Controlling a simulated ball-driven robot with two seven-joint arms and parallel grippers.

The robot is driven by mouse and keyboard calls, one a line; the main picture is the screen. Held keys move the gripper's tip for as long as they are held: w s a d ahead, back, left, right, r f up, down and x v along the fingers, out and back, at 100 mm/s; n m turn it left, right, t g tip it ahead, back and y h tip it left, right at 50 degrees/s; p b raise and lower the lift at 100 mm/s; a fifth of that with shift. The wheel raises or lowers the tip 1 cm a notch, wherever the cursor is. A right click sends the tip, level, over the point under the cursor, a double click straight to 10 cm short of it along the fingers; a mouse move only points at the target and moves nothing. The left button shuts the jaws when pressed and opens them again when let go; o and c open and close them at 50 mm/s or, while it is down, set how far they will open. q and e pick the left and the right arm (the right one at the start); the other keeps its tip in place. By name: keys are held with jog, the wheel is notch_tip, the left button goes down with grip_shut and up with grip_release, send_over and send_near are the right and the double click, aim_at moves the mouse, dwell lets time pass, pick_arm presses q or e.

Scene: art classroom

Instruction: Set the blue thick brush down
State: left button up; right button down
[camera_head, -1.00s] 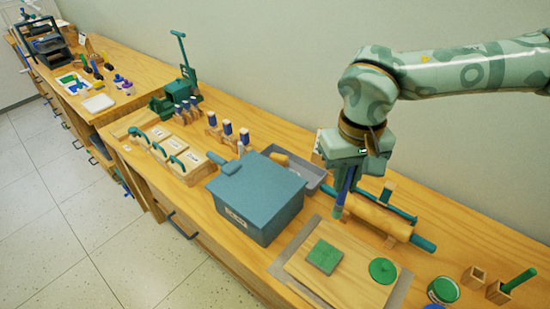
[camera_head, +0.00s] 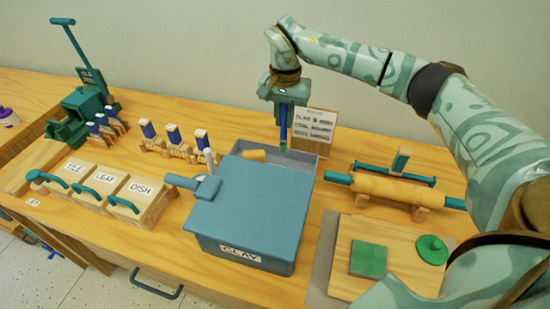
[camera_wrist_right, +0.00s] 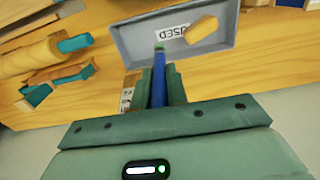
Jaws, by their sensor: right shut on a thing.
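My right gripper (camera_head: 284,106) is shut on the blue thick brush (camera_head: 283,124), which hangs upright with its green tip down. In the wrist view the brush (camera_wrist_right: 158,78) sits between the two fingers of the gripper (camera_wrist_right: 159,88), its green tip pointing toward a grey tray (camera_wrist_right: 130,43) marked USED. In the head view the grey tray (camera_head: 301,157) stands behind the clay box, and the brush is above or just behind it. I cannot tell the exact height of the tip. My left gripper is out of view.
A yellowish block (camera_wrist_right: 201,30) lies in the tray. The blue clay box (camera_head: 248,215) stands in front. A sign (camera_head: 318,127) stands behind the tray, a rolling pin (camera_head: 395,188) to its right. Stamps on wooden stands (camera_head: 180,150) are to the left.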

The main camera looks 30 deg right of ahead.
aim_at(283, 139)
notch_tip(283, 139, down, 4)
jog(key=shift+w+a+r+b, duration=0.1)
jog(key=shift+w+r+b, duration=0.1)
jog(key=shift+b, duration=0.15)
jog(key=shift+f, duration=0.35)
notch_tip(283, 139, down, 3)
jog(key=shift+s+f+b, duration=0.15)
jog(key=shift+b, duration=0.55)
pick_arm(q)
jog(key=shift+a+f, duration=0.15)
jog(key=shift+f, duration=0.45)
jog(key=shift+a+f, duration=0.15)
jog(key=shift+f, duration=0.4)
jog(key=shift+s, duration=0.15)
pick_arm(e)
jog(key=c, duration=1.4)
grip_release()
jog(key=shift+f, duration=0.1)
pick_arm(q)
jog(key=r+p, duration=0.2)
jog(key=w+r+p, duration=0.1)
jog(key=p, duration=0.1)
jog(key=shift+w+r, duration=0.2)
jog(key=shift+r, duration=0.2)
pick_arm(e)
notch_tip(283, 139, up, 12)
jog(key=shift+r, duration=0.2)
